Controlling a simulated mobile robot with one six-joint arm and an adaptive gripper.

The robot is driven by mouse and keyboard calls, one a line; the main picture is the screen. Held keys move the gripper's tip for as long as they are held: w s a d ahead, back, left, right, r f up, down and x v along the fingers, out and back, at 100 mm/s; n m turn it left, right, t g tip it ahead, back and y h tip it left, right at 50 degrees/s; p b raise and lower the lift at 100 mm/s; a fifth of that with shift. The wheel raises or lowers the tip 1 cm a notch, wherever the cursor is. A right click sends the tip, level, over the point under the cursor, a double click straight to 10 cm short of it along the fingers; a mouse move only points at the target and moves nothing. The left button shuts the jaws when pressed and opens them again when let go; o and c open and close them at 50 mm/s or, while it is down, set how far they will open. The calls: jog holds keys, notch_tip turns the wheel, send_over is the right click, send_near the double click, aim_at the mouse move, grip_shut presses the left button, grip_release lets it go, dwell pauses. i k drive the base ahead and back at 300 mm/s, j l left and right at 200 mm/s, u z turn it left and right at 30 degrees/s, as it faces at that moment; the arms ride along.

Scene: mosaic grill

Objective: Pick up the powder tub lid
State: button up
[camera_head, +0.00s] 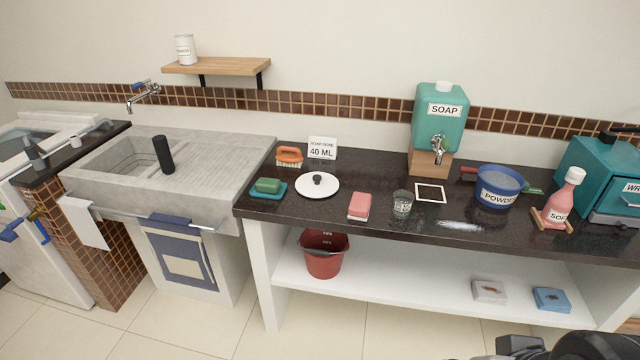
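A round white lid (309,191) with a black knob lies flat on the dark counter, left of its middle. It is apart from the powder tub and nothing covers it. The blue powder tub (498,188), labelled POWDER, stands on the right part of the counter. White shows at its top, and it looks uncovered. Dark parts of my own body show at the bottom right edge, well away from the lid. I cannot make out any gripper fingers there.
Near the lid are a green sponge on a teal dish (268,188), an orange brush (289,156), a pink bar (359,206) and a 40 ML sign (322,148). A glass (402,203) and soap dispenser (440,125) stand further right. The counter's front edge lies below.

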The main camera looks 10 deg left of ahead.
aim_at(313, 185)
jog(key=i+j+z, duration=0.1)
jog(key=i+j, duration=0.25)
jog(key=i+j+z, duration=0.1)
jog(key=i+j, duration=0.3)
jog(key=i+j+z, duration=0.1)
jog(key=i+j, duration=0.2)
jog(key=j, duration=0.2)
jog(key=i+j+z, duration=0.15)
jog(key=i+j, duration=0.2)
jog(key=i+j+z, duration=0.1)
jog(key=i+j, duration=0.2)
jog(key=j, duration=0.3)
